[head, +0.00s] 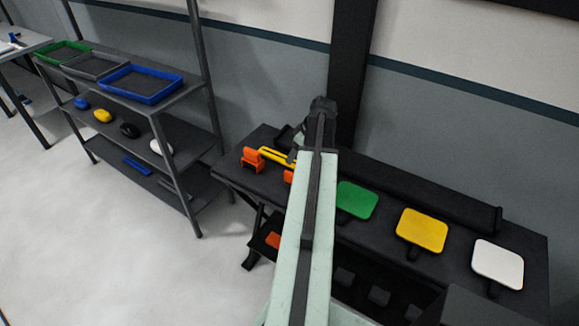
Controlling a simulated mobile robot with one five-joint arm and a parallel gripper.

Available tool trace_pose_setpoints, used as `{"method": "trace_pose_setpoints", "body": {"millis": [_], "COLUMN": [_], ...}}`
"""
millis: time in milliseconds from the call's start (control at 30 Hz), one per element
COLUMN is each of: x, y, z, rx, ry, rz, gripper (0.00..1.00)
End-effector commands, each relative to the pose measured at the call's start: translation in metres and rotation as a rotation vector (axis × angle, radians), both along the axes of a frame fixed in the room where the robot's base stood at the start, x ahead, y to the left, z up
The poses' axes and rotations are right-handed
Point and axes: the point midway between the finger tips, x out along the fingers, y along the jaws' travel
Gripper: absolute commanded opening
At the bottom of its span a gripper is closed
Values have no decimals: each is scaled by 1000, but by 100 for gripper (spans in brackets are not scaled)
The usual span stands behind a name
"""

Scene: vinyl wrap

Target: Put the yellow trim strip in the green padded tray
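The yellow trim strip (275,155) lies on the dark workbench, across orange holders, at the left end of the bench. Its right end passes behind my arm. The green padded tray (63,52) stands on the top shelf of the rack at the upper left, leftmost in a row of trays, and looks empty. My gripper (295,153) is at the far end of my pale green arm, close to the strip's right end. The arm hides most of it, so I cannot see its fingers or whether it touches the strip.
A grey tray (95,66) and a blue tray (141,84) stand right of the green one. Green (356,200), yellow (422,231) and white (497,264) paddles line the bench (235,172). A black roll (420,190) lies behind them. Floor left of the bench is clear.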

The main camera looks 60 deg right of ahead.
Motion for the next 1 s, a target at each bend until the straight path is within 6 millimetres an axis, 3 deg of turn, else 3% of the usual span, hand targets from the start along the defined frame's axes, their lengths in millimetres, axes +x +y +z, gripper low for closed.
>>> {"method": "trace_pose_setpoints", "body": {"millis": [300,567,667,800,833,1000], "x": [16,19,19,19,19,19], "y": [0,1,1,1,1,1], "z": [-48,-47,-47,-47,-47,-46], "rx": [-1,0,0,0,0,0], "ry": [0,0,0,0,0,0], "rz": [2,1,2,2,2,2], "gripper": [65,65,43,4,0,0]}}
